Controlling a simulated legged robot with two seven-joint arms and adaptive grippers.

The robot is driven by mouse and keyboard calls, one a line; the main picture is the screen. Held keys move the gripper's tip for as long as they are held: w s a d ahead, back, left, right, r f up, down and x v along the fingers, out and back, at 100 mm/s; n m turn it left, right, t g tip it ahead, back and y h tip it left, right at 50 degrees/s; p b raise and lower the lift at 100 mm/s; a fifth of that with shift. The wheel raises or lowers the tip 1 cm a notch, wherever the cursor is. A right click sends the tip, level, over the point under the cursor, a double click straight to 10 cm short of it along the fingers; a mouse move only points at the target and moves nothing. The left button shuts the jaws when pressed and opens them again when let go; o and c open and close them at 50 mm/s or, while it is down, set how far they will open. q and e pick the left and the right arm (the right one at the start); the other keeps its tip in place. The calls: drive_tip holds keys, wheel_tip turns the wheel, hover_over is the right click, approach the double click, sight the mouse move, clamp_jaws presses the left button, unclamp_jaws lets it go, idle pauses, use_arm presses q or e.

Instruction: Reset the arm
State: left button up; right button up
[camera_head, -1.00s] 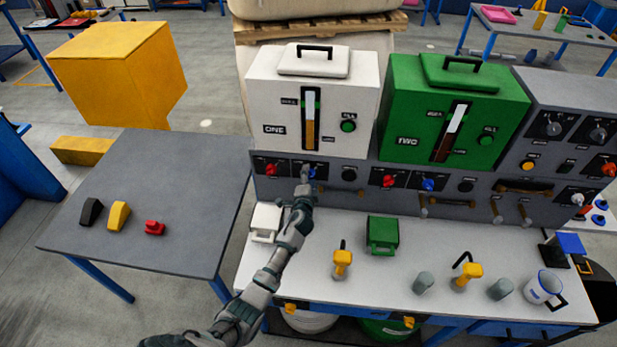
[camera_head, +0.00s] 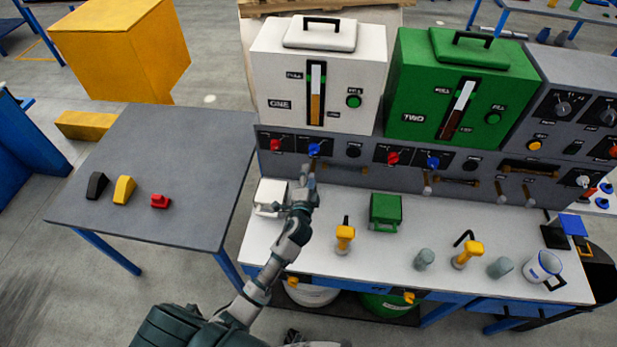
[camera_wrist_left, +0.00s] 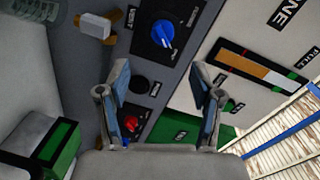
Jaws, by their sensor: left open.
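My left arm reaches up over the workbench from the bottom of the head view. My left gripper (camera_head: 303,185) is in front of the panel under the white ONE box (camera_head: 280,85), a little below a blue knob (camera_head: 314,150). In the left wrist view the two fingers (camera_wrist_left: 160,95) stand apart with nothing between them. The blue knob (camera_wrist_left: 163,33) shows ahead of them and a red knob (camera_wrist_left: 131,123) shows beside the left finger. The gripper looks clear of the panel. My right gripper is not in view.
A white container (camera_head: 270,196) and a green container (camera_head: 386,211) stand on the bench (camera_head: 310,240) near the gripper. A yellow-handled tool (camera_head: 345,237) stands just right of my arm. The grey side table (camera_head: 180,140) holds three small blocks; most of its top is clear.

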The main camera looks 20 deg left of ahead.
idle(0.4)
use_arm(q)
drive_tip(key=s+a+f+n+g, duration=0.1)
drive_tip(key=s+f+n+g, duration=0.2)
drive_tip(key=s+f, duration=0.35)
drive_tip(key=s+f+n+g, duration=0.3)
drive_tip(key=s+f, duration=0.1)
drive_tip(key=s, duration=0.5)
drive_tip(key=s+d+f+n+g+h, duration=0.2)
drive_tip(key=s+g, duration=0.1)
drive_tip(key=s, duration=0.7)
drive_tip(key=s+d+f+n+g+h, duration=0.15)
drive_tip(key=s+g, duration=0.25)
drive_tip(key=s, duration=0.6)
wheel_tip(320, 180, down, 26)
drive_tip(key=s+g, duration=0.1)
drive_tip(key=s, duration=0.2)
drive_tip(key=s+a+f+g, duration=0.1)
drive_tip(key=s+a+f, duration=0.1)
drive_tip(key=s+f, duration=1.3)
drive_tip(key=s, duration=0.2)
drive_tip(key=shift+s+a+f+g, duration=0.15)
drive_tip(key=shift+s+f+g, duration=0.15)
drive_tip(key=shift+f, duration=0.1)
